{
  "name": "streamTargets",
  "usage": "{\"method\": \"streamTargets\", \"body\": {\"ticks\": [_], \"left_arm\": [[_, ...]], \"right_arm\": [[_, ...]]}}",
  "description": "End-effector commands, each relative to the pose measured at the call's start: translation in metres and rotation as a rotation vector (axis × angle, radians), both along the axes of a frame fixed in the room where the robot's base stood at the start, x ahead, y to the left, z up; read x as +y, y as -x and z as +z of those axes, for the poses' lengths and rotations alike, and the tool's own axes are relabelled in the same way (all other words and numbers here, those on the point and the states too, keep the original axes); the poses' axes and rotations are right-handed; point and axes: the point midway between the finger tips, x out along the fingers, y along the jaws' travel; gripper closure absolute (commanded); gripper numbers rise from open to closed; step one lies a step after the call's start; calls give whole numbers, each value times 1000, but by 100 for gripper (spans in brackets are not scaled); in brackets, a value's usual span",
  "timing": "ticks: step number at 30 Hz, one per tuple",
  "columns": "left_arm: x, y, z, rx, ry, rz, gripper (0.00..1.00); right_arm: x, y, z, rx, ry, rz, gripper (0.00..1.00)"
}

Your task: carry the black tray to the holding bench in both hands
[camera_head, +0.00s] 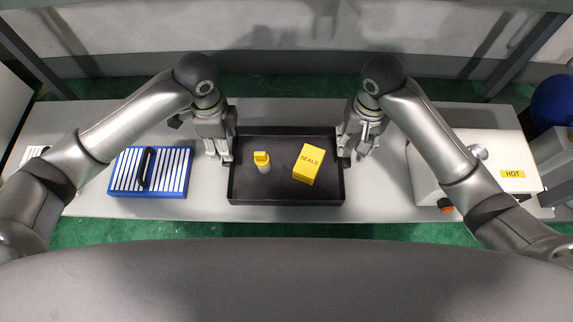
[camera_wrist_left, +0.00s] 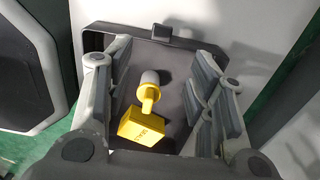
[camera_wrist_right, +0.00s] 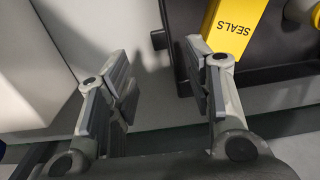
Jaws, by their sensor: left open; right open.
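The black tray (camera_head: 285,199) lies on the grey bench and holds a white bottle with a yellow top (camera_head: 263,164) and a yellow SEALS box (camera_head: 308,164). My left gripper (camera_head: 220,160) is open at the tray's left end. In the left wrist view its spread fingers (camera_wrist_left: 155,85) frame the tray, with a small black handle (camera_wrist_left: 175,30) on the rim beyond. My right gripper (camera_head: 355,158) is open at the tray's right end. In the right wrist view a black side handle (camera_wrist_right: 158,40) shows ahead, between the spread fingers (camera_wrist_right: 162,85). I see no grip on the tray.
A blue rack with white strips and a black handle (camera_head: 125,180) stands left of the tray. A white machine labelled HOT (camera_head: 515,174) stands at the right. Bare bench (camera_head: 385,198) lies between tray and machine. The floor is green (camera_head: 150,232); a pale wall stands behind.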

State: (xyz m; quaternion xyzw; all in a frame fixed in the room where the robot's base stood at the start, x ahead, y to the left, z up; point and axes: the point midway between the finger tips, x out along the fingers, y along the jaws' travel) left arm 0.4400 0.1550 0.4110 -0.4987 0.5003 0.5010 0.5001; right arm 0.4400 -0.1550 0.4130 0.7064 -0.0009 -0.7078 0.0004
Motion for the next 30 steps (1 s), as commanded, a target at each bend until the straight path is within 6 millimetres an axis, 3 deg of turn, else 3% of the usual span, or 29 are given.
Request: {"method": "streamTargets", "body": {"ticks": [10, 24, 30], "left_arm": [[0, 0, -9, 1, 2, 2, 50], [0, 1, -87, 1, 1, 3, 50], [-1, 0, -105, -1, 2, 3, 50]], "right_arm": [[1, 0, -9, 1, -2, 1, 53], [0, 1, -88, 1, 0, 2, 53], [0, 1, -105, 0, -2, 2, 53]]}}
